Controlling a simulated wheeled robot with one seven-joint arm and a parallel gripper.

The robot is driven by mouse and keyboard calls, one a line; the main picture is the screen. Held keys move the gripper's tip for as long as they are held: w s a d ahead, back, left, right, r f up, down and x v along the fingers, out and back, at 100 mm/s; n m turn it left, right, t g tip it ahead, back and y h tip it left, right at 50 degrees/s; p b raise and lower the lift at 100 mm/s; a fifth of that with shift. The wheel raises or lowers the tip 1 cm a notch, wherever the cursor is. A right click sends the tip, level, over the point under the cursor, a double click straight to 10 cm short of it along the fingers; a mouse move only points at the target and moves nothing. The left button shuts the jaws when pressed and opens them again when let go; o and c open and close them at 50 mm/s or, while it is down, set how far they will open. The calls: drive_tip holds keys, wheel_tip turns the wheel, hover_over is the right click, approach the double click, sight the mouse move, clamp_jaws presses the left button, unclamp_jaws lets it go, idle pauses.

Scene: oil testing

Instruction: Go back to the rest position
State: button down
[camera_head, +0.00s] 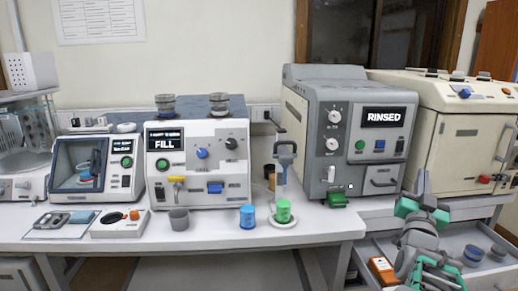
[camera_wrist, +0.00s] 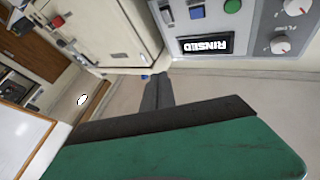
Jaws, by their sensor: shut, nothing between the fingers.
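The green gripper body fills the lower part of that view.
An orange box (camera_head: 383,270) and a small container (camera_head: 473,255) lie low beside my arm.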

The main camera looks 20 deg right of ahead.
drive_tip(key=w+a+f+n+g+y+p, duration=0.1)
drive_tip(key=w+a+f+n+y+p, duration=0.2)
drive_tip(key=a, duration=0.6)
drive_tip(key=w+a+f+n+g+y+p, duration=0.1)
drive_tip(key=w+a+f+n+y+p, duration=0.1)
drive_tip(key=w+a+y, duration=0.45)
drive_tip(key=w+a+f+n+g+y+p, duration=0.1)
drive_tip(key=a+f+n+y+p, duration=0.15)
drive_tip(key=a, duration=0.75)
drive_tip(key=s+a+f+n+g+y+p, duration=0.2)
drive_tip(key=s+a+f+g, duration=0.1)
drive_tip(key=s+a, duration=0.6)
drive_tip(key=s+a+f+n+g+y+p, duration=0.2)
drive_tip(key=s+a+g, duration=0.4)
drive_tip(key=s+a, duration=0.4)
drive_tip(key=shift+s+a+f+p, duration=0.15)
drive_tip(key=shift+f+p, duration=0.35)
drive_tip(key=shift+p, duration=0.3)
